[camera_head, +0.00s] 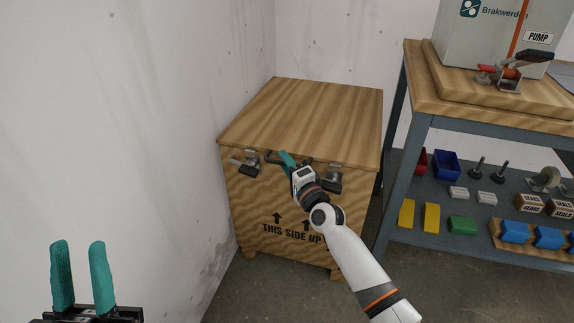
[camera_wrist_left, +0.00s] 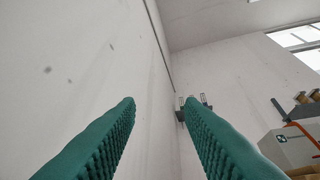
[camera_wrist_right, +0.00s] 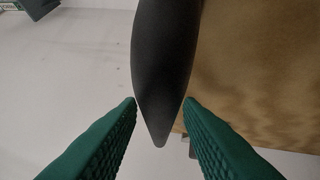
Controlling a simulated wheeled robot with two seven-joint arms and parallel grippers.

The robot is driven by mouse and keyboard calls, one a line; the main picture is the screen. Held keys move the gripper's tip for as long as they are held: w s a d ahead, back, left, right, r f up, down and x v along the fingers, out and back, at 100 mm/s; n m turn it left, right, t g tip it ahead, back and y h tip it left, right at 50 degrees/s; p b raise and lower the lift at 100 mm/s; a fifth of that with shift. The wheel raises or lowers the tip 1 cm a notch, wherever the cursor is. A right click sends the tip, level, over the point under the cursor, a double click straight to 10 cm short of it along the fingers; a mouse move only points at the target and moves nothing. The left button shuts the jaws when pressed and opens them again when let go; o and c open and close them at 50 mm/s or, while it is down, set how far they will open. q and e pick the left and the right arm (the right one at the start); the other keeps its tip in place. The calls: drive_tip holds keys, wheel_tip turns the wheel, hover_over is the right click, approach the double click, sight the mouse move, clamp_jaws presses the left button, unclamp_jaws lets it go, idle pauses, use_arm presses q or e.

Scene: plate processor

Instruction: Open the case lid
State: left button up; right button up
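The wooden case (camera_head: 290,215) stands against the wall with its flat lid (camera_head: 305,110) down. A metal latch (camera_head: 248,164) is at the front left and another latch (camera_head: 332,181) at the front right; I cannot tell how they are set. A dark handle (camera_head: 273,156) is at the lid's front edge. My right gripper (camera_head: 286,159) is at this handle. In the right wrist view the dark handle (camera_wrist_right: 163,70) lies between the open fingers, with no clear contact. My left gripper (camera_head: 83,280) is open and empty at the lower left, far from the case.
A white wall (camera_head: 130,120) is close on the left and behind the case. A workbench (camera_head: 420,105) with a pump station stands to the right, its lower shelf holding bins and small parts. Bare floor (camera_head: 255,295) lies before the case.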

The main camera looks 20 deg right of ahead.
clamp_jaws()
